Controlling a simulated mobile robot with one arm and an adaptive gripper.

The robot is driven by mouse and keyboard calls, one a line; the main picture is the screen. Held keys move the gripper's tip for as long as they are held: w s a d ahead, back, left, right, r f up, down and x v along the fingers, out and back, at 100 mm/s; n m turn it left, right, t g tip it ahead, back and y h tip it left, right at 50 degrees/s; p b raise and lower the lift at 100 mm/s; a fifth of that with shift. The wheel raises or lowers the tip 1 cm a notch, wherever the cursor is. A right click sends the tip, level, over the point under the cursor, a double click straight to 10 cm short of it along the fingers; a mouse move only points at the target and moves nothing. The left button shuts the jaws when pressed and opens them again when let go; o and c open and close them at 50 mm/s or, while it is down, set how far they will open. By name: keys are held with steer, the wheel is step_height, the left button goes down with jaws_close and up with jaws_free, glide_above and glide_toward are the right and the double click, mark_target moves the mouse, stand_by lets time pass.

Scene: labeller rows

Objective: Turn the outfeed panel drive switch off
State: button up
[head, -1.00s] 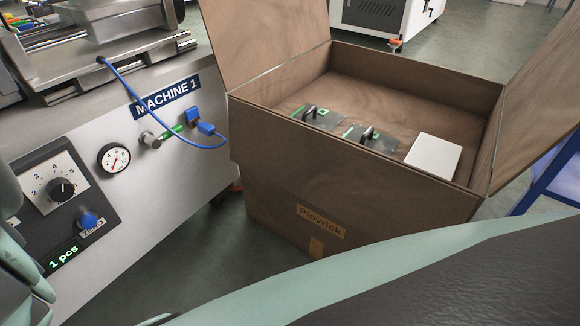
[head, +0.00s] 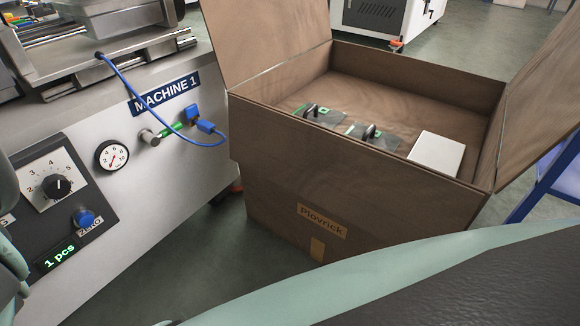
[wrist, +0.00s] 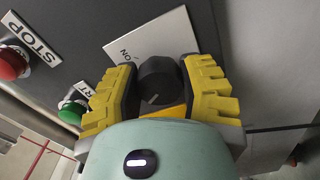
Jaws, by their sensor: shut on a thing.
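In the wrist view a black rotary switch knob (wrist: 158,82) stands on a white plate (wrist: 148,36) marked "ON", on a dark grey panel. A pale mark on the knob lies on its lower-left side in the picture. My gripper (wrist: 160,70) has its yellow ridged fingers on both sides of the knob and is shut on it. Part of the plate is hidden behind the knob and fingers. I cannot read any other marking on the plate. The gripper and this switch do not show clearly in the head view.
A red STOP button (wrist: 12,64) and a green button (wrist: 72,110) sit left of the knob. The head view shows the machine labelled "MACHINE 1" (head: 163,94), with a dial knob (head: 57,188) and blue ZERO button (head: 84,219). An open brown box (head: 340,190) stands right of it.

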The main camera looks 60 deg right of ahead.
steer(key=shift+f+n+b, duration=0.1)
steer(key=shift+n+b, duration=0.3)
steer(key=shift+n, duration=1.1)
steer(key=o, duration=1.1)
steer(key=shift+d, duration=0.15)
steer(key=shift+o, duration=0.5)
steer(key=s, duration=0.7)
steer(key=shift+s, duration=0.25)
steer(key=shift+a+r, duration=0.2)
